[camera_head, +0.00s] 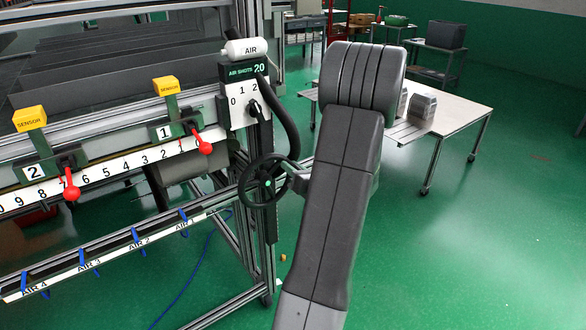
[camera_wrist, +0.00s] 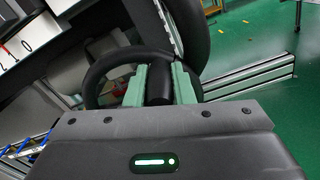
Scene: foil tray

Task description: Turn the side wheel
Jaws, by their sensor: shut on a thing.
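The side wheel (camera_head: 266,183) is a black spoked handwheel with a small green dot at its hub, on the right end of the machine frame. My gripper (camera_wrist: 158,80) has pale green fingers shut on the wheel's black cylindrical handle (camera_wrist: 158,88) in the wrist view. The dark wheel rim (camera_wrist: 100,70) curves behind the fingers there. In the head view my gripper is at the right side of the wheel, mostly hidden behind my arm, and the handle cannot be made out clearly.
Above the wheel is a control panel (camera_head: 238,97) with a dial and a black hose (camera_head: 286,110). Red-knobbed levers (camera_head: 203,146) and yellow sensor boxes (camera_head: 166,86) stand to the left. A table (camera_head: 455,112) with metal parts is behind my arm. Green floor is open at right.

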